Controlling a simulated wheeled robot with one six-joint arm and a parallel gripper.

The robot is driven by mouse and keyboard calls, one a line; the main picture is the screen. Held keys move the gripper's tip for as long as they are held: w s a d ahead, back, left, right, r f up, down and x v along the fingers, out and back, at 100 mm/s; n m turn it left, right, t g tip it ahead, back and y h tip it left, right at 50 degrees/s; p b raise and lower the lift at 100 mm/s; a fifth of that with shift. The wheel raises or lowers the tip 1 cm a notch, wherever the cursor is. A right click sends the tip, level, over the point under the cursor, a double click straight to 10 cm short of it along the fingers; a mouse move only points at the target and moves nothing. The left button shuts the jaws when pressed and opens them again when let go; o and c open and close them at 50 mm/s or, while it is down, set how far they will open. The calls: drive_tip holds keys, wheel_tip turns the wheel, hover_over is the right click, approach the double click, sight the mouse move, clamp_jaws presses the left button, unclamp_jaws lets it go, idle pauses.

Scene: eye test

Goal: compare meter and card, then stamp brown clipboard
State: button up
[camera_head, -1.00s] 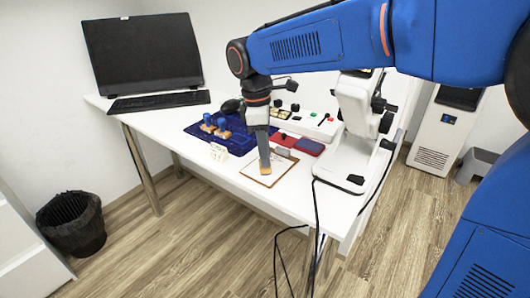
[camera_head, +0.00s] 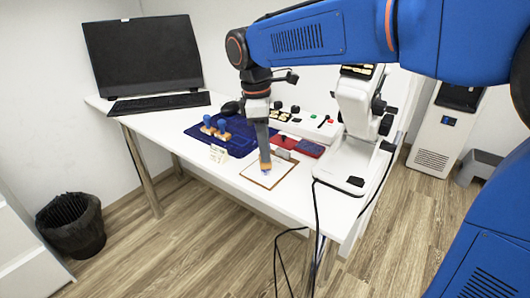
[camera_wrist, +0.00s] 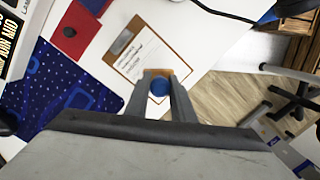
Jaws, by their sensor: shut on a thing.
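My gripper (camera_head: 265,160) is shut on a stamp with a round blue handle (camera_wrist: 160,86) and a wooden base. It holds the stamp low over the near end of the brown clipboard (camera_wrist: 180,84), which bears a white printed sheet and a metal clip; the clipboard also shows in the head view (camera_head: 282,173). A small blue patch shows just under the stamp; I cannot tell if it is ink. A small printed white card (camera_head: 218,154) stands left of the clipboard. A long white device with buttons (camera_head: 318,128), perhaps the meter, lies behind; its reading is illegible.
Two more blue-handled stamps (camera_head: 214,128) stand on a dark blue mat (camera_head: 240,143). A red pad (camera_wrist: 82,30) lies behind the clipboard. A white microscope-like instrument (camera_head: 355,120) stands close on the right. A monitor (camera_head: 143,55) and keyboard (camera_head: 160,103) are at the left.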

drive_tip(key=shift+r, duration=2.3)
